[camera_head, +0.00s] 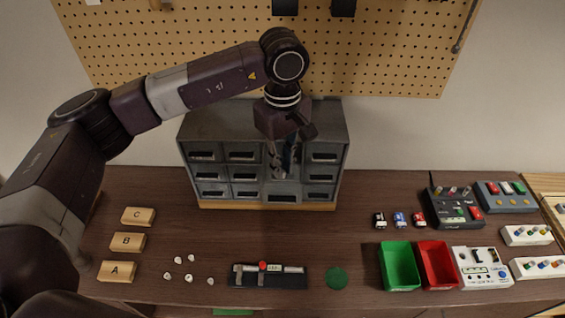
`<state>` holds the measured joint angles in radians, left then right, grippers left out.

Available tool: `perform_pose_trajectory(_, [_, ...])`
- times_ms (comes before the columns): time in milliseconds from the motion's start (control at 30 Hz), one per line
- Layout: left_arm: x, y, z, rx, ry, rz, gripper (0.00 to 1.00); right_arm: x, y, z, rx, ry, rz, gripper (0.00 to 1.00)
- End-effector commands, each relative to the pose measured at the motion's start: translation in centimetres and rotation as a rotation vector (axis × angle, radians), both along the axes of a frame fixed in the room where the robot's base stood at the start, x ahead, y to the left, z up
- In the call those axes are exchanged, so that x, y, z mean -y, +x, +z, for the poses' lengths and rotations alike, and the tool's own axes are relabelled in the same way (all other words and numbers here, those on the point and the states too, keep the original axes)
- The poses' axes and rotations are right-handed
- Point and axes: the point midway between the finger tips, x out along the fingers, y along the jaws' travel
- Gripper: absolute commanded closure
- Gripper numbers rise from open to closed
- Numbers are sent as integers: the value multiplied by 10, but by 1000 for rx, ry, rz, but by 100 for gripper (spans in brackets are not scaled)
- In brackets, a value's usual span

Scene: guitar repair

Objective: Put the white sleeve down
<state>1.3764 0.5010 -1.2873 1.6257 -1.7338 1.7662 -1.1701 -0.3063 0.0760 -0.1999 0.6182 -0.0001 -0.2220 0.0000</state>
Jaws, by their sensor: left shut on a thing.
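My left gripper (284,162) reaches down in front of the grey drawer cabinet (215,124) at the back of the table. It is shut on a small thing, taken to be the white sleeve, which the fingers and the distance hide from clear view. Below the fingers, a drawer (282,195) in the bottom row stands out farther than its neighbours and looks pulled open. I cannot make out what is in it. My right gripper is out of view.
Several small white pieces (188,278) lie at the front left, beside wooden blocks A (117,271), B and C. A dark fixture (270,276), a green disc (336,278), a green bin (400,265) and a red bin (440,265) stand along the front. Small devices crowd the right.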

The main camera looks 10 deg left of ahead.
Motion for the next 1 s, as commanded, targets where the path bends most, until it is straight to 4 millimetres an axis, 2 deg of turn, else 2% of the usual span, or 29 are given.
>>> perform_pose_trajectory(67, [0,0,-4,0,0,0,96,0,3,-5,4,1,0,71])
perform_pose_trajectory(100, [0,0,-2,0,0,0,84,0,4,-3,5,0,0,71])
perform_pose_trajectory(233, [0,0,-2,0,0,0,71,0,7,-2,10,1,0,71])
perform_pose_trajectory(600, [0,0,4,0,0,0,71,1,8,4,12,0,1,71])
perform_pose_trajectory(633, [0,1,4,2,0,0,71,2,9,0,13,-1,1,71])
perform_pose_trajectory(767, [1,1,24,7,-1,0,71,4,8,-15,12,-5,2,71])
perform_pose_trajectory(1000, [1,1,78,4,-1,0,71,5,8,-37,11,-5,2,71])
